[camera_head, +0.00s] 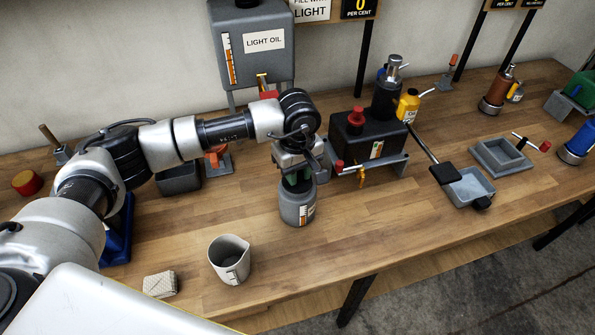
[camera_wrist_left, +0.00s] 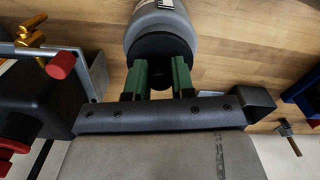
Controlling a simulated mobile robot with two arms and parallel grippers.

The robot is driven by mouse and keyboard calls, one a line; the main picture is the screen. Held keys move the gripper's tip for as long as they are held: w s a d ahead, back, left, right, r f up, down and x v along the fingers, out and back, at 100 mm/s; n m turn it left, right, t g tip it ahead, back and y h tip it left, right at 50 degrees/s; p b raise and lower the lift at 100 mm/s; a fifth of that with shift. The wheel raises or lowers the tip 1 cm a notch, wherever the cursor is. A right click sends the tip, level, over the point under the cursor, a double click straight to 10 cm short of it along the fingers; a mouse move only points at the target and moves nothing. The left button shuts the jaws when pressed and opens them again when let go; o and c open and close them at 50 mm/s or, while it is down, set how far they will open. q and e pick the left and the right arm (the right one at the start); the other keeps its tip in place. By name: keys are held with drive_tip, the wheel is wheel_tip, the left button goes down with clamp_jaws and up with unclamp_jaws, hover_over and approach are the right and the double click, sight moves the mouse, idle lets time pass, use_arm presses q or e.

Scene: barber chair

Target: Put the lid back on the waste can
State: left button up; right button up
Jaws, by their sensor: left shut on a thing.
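The grey waste can (camera_head: 298,208) with a pale label stands upright on the wooden bench, under my left gripper (camera_head: 297,181). In the left wrist view the can (camera_wrist_left: 160,15) is at the top, with the round black lid (camera_wrist_left: 160,48) at its mouth. My left gripper's green fingers (camera_wrist_left: 160,80) are shut on the lid's knob. The lid looks in line with the can, but I cannot tell if it is fully seated. In the head view my gripper mostly hides the lid. My right gripper is not in view.
A grey measuring cup (camera_head: 230,262) and a folded cloth (camera_head: 160,285) are near the front edge. A black tank with a red cap (camera_head: 355,120) stands right of the can. A grey tray (camera_head: 468,188) is further right. The bench in front of the can is clear.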

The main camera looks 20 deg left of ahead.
use_arm(q)
drive_tip(key=shift+b, duration=0.4)
idle(0.3)
drive_tip(key=o, duration=1.4)
drive_tip(key=shift+o, duration=0.2)
drive_tip(key=shift+r, duration=0.1)
drive_tip(key=shift+r+p, duration=1.2)
drive_tip(key=shift+r, duration=2.2)
clamp_jaws()
